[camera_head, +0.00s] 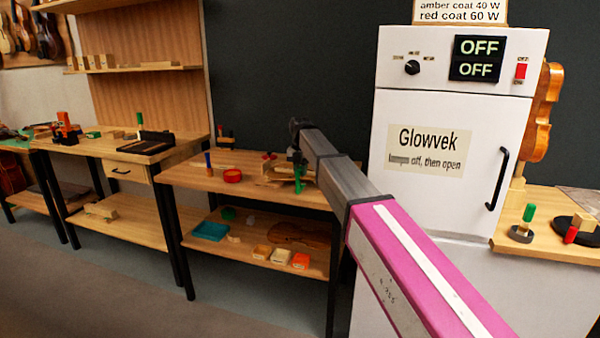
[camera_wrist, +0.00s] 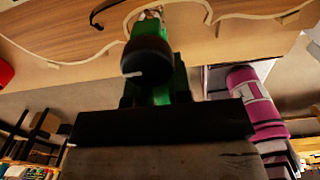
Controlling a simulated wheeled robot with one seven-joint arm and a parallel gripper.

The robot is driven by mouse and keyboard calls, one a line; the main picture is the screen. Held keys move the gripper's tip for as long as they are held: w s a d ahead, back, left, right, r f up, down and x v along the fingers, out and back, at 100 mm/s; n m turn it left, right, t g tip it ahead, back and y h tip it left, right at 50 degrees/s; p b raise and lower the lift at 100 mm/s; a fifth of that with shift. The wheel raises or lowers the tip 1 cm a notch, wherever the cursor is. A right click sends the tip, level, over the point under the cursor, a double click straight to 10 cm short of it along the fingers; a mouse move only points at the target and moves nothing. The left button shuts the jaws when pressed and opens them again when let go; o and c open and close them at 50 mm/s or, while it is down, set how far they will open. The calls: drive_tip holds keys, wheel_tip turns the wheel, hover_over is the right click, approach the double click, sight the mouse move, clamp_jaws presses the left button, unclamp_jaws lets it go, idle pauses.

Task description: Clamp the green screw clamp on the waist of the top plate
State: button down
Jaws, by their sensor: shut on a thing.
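The green screw clamp (camera_wrist: 183,82) is held in my gripper (camera_wrist: 155,98), which is shut on it. A dark round knob of the clamp faces the wrist camera. The upper end of the clamp is at the edge of the wooden top plate (camera_wrist: 60,18), near its inward curve; I cannot tell whether it grips or touches the wood. A dark f-hole shows on the plate. In the head view, the clamp (camera_head: 299,184) is small below my gripper (camera_head: 297,160), at the right part of the middle bench, and the plate there is hard to make out.
The middle bench (camera_head: 240,190) also carries a red round thing (camera_head: 232,175) and a blue upright thing (camera_head: 208,160). Its lower shelf holds a teal tray (camera_head: 210,230) and small boxes. The white cabinet (camera_head: 455,110), marked OFF, stands close on the right.

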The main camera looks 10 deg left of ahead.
drive_tip(key=shift+w+d, duration=0.15)
drive_tip(key=shift+w, duration=2)
drive_tip(key=c, duration=1)
unclamp_jaws()
drive_tip(key=shift+o, duration=0.2)
wheel_tip(320, 180, up, 10)
drive_tip(key=shift+f, duration=0.15)
drive_tip(key=shift+r, duration=0.55)
